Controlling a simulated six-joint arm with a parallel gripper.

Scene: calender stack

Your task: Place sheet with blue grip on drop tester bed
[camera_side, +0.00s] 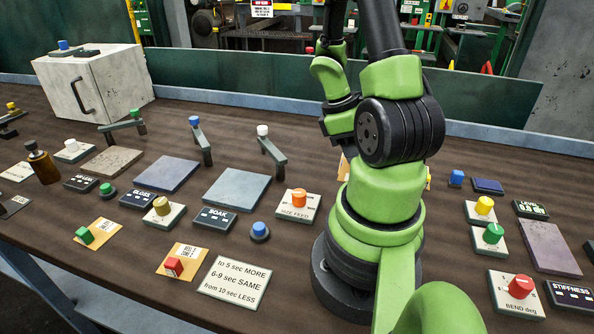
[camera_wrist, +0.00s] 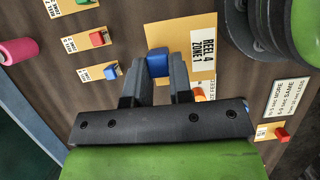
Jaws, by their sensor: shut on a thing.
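My gripper (camera_wrist: 157,72) is shut on the blue grip (camera_wrist: 158,60) of a tan sheet in the wrist view. The sheet (camera_wrist: 180,30) has a white label reading "REEL 4 ZONE 1". In the side view my arm hides my gripper and most of the sheet; a tan edge (camera_side: 343,167) shows left of the arm. No bed is clearly labelled drop tester. A flat grey bed (camera_side: 237,188) lies behind the SOAK display (camera_side: 214,219), with a white-topped arm (camera_side: 272,150) beside it. This bed looks empty.
Other flat beds (camera_side: 167,173) lie left and right. Sheets with red (camera_side: 180,252) and green (camera_side: 100,232) grips lie near the front edge. An orange knob (camera_side: 299,198) and a timing note (camera_side: 234,282) stand close by. A white cabinet (camera_side: 100,90) stands at back left.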

